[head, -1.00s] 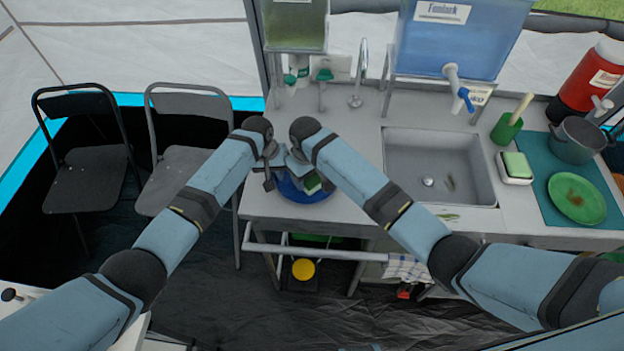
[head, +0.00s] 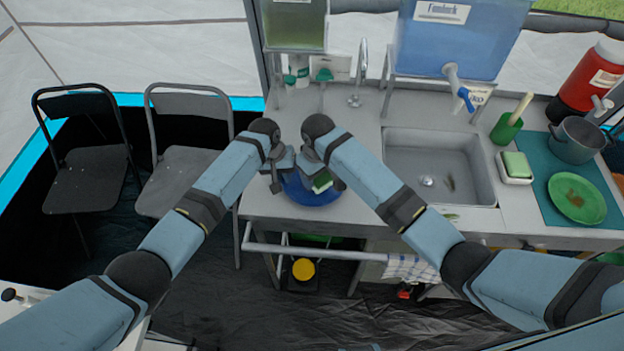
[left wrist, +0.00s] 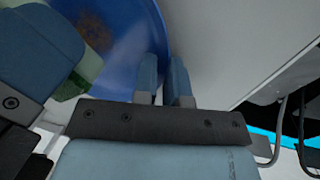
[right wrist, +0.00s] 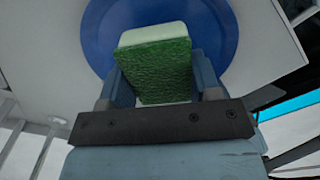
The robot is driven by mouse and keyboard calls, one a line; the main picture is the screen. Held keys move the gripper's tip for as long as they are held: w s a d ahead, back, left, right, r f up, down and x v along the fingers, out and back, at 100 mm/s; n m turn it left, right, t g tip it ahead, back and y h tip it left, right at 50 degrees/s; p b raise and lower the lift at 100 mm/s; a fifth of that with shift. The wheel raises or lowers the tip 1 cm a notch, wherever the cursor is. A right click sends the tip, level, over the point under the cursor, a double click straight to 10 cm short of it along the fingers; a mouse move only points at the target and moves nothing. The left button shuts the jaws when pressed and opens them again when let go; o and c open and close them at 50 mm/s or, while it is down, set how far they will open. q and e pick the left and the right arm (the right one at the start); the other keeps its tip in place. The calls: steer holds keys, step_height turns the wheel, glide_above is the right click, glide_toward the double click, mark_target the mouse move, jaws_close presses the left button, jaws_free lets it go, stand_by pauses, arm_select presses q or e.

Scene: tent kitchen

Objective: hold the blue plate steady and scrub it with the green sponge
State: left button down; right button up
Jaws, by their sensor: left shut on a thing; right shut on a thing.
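The blue plate (head: 316,198) is at the left end of the counter, partly hidden under my grippers in the head view. In the left wrist view, my left gripper (left wrist: 165,68) is shut on the rim of the plate (left wrist: 130,55), which bears a brown smear. My right gripper (right wrist: 160,76) is shut on the green sponge (right wrist: 155,70), which has a rough green side and a pale side. The sponge (head: 322,181) is over the plate; contact between them cannot be told.
A sink (head: 428,170) lies right of the plate. Further right are a white dish with a green block (head: 516,165), a brush holder (head: 506,129), a stained green plate (head: 577,198) and a pot (head: 577,140). A tap (head: 359,75) stands behind. A rail (head: 310,252) runs along the front.

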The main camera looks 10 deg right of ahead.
arm_select(q)
steer(key=shift+w+a, duration=0.1)
steer(key=shift+a, duration=0.05)
arm_select(e)
steer(key=shift+f, duration=0.1)
steer(key=shift+r, duration=0.2)
arm_select(q)
steer(key=shift+w+a, duration=0.1)
arm_select(e)
steer(key=shift+s+r, duration=0.1)
steer(key=shift+r, duration=2.65)
arm_select(q)
steer(key=c, duration=1.1)
jaws_free()
arm_select(e)
steer(key=shift+d, duration=0.1)
arm_select(q)
steer(key=shift+r, duration=0.1)
steer(key=v, duration=0.9)
steer(key=shift+d, duration=0.3)
